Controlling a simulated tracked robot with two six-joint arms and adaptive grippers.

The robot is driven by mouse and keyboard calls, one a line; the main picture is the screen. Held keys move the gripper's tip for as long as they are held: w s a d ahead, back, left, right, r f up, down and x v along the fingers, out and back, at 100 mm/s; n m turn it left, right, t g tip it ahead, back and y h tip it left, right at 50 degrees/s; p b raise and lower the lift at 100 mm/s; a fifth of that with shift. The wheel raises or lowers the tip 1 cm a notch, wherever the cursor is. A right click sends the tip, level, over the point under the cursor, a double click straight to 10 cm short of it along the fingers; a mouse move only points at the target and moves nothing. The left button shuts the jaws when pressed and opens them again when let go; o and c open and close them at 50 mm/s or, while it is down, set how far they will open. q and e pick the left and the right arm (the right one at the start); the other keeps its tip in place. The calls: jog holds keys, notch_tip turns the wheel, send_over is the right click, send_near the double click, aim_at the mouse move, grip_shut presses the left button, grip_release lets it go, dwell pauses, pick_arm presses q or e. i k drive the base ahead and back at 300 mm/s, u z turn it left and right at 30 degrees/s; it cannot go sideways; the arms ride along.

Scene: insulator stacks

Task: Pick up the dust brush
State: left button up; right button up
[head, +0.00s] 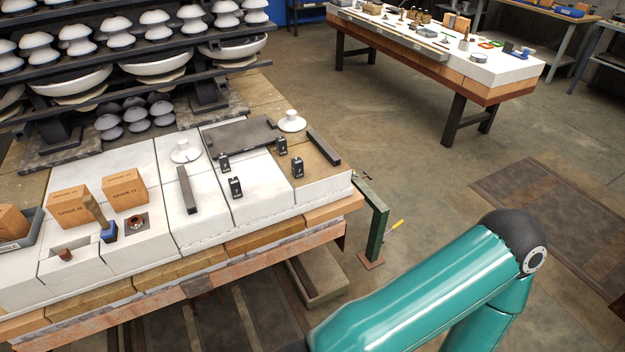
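A tool with a tan wooden handle and a dark blue end (109,233) stands tilted on the white block-topped bench at the left. It looks like the dust brush, but its bristles are too small to make out. It is beside a small reddish-brown ring-like piece (136,223) and in front of a cardboard box marked GRADE. Neither gripper shows in the head view. Only a teal arm link of mine with a dark joint fills the lower right, well apart from the brush.
Cardboard boxes (125,190), a dark bar (187,190), small black blocks (236,187) and a dark plate (240,137) are on the bench (190,230). Racks of white insulators (75,80) stand behind. A green post (377,228) rises at the bench's right end.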

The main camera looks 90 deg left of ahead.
aim_at(109, 229)
jog(key=z, duration=0.6)
jog(key=i, duration=0.25)
jog(key=u, duration=3.3)
jog(key=i, duration=0.35)
jog(key=u, duration=2.05)
jog(key=k, duration=0.3)
jog(key=u, duration=0.6)
jog(key=i, duration=1.35)
jog(key=z, duration=0.55)
